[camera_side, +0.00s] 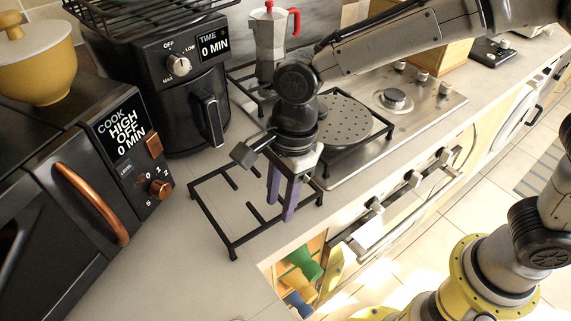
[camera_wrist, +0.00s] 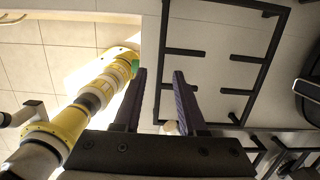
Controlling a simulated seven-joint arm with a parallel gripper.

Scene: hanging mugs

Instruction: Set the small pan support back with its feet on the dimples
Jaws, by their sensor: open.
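The small pan support, a black open frame with short inward prongs and feet, lies on the worktop left of the hob in the side view (camera_side: 212,224). It also shows in the wrist view (camera_wrist: 270,65). My gripper (camera_side: 281,201) is open and empty, its purple fingers pointing down over the support's front right part. In the wrist view one long bar of the support appears between my fingertips (camera_wrist: 159,78); I cannot tell how far above it they are. The steel hob (camera_side: 440,108) has a bare burner (camera_side: 395,98). The dimples are too small to make out.
A round perforated plate (camera_side: 345,118) sits on another black support on the hob. A moka pot (camera_side: 268,45) stands behind. An air fryer (camera_side: 190,105) and a microwave (camera_side: 95,190) stand left. An open drawer (camera_side: 268,270) with coloured items lies below the counter edge.

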